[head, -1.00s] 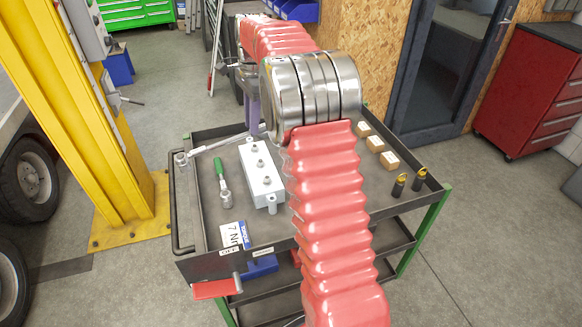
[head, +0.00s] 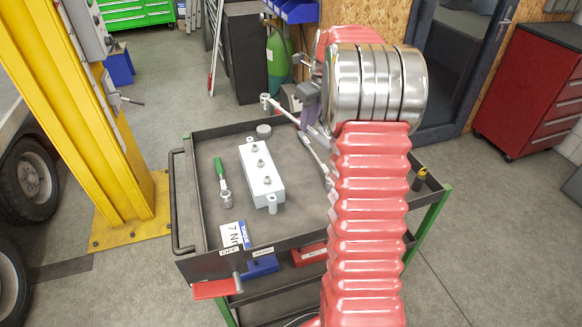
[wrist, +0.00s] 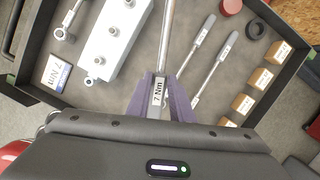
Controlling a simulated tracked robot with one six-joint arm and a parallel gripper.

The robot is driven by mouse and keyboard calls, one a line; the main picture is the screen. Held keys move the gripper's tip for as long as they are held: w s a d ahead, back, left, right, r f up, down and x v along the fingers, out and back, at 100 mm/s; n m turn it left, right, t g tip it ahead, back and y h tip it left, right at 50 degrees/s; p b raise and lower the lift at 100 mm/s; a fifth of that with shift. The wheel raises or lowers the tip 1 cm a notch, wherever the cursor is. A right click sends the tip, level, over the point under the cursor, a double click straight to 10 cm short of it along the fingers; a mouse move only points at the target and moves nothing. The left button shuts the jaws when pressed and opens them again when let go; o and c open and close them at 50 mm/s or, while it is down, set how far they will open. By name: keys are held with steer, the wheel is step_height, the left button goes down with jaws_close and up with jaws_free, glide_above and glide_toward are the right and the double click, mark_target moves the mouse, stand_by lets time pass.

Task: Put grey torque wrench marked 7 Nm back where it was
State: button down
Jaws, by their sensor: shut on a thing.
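My gripper (wrist: 160,98) is shut on the grey torque wrench (wrist: 167,35), and its "7 Nm" label shows between the purple fingers in the wrist view. In the head view the wrench (head: 283,111) slants up to the left from my gripper (head: 313,113), its head above the trolley's far edge. Two similar wrenches lie on the trolley top right of the held one: a nearer one (wrist: 213,67) and a farther one (wrist: 196,43). A card marked "7 Nm" (head: 232,236) lies at the trolley's front left; it also shows in the wrist view (wrist: 56,72).
A light grey block with studs (head: 261,175) stands on the trolley (head: 205,214). A green-handled tool (head: 220,175) lies left of it. Several small wooden boxes (wrist: 257,80), a black ring (wrist: 254,30) and a red round piece (wrist: 231,6) are at the right.

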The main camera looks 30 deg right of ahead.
mark_target(309, 128)
steer(key=shift+f, duration=2.45)
steer(key=shift+f, duration=2.5)
steer(key=shift+f, duration=0.6)
steer(key=c, duration=1.6)
jaws_free()
steer(key=shift+o, duration=0.2)
